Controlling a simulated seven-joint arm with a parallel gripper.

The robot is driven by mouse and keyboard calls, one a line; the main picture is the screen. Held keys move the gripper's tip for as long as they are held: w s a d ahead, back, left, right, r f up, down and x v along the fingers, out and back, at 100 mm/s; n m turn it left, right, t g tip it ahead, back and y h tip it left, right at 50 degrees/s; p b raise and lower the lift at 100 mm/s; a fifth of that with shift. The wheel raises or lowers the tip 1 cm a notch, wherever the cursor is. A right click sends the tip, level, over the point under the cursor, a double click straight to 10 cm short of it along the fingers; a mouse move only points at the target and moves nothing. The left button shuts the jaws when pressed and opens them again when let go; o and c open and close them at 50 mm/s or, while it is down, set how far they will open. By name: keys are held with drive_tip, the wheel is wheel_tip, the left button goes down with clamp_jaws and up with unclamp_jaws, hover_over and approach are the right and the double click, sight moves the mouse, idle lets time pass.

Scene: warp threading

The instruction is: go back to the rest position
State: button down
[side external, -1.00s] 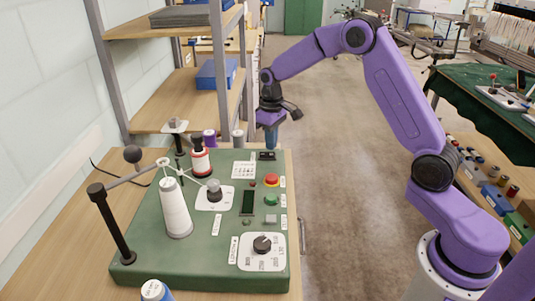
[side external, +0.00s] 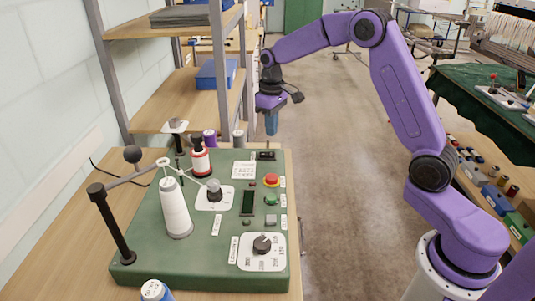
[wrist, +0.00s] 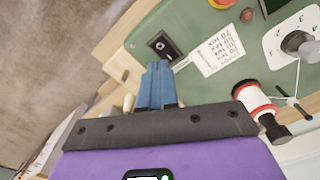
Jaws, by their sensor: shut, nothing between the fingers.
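My gripper (side external: 271,124) is in the air just beyond the far right corner of the green machine (side external: 207,262) and apart from it. Its blue fingers are shut with nothing between them, and in the wrist view the closed fingers (wrist: 157,85) point toward the black rocker switch (wrist: 163,44) on the machine's corner. In the side view the switch (side external: 266,156) lies below and nearer than the fingers. The purple arm is bent high to the right.
On the machine stand a white thread cone (side external: 175,209), a red-and-white spool (side external: 201,162), a red button (side external: 271,180) and a dial (side external: 262,244). A wooden shelf (side external: 190,92) rises at the back left. The floor right of the table is clear.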

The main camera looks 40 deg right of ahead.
drive_tip(key=s+a+r+n, duration=0.2)
drive_tip(key=s+a, duration=0.4)
drive_tip(key=s, duration=0.3)
drive_tip(key=s+a+r+n, duration=0.25)
drive_tip(key=s+a, duration=0.25)
drive_tip(key=s, duration=0.5)
drive_tip(key=s+d+f+n, duration=0.1)
drive_tip(key=s+n, duration=0.1)
drive_tip(key=s, duration=0.8)
drive_tip(key=s+d+f+n, duration=0.1)
drive_tip(key=s+d+n, duration=0.1)
drive_tip(key=s, duration=0.8)
drive_tip(key=shift+n, duration=0.55)
drive_tip(key=shift+w+d+r, duration=0.1)
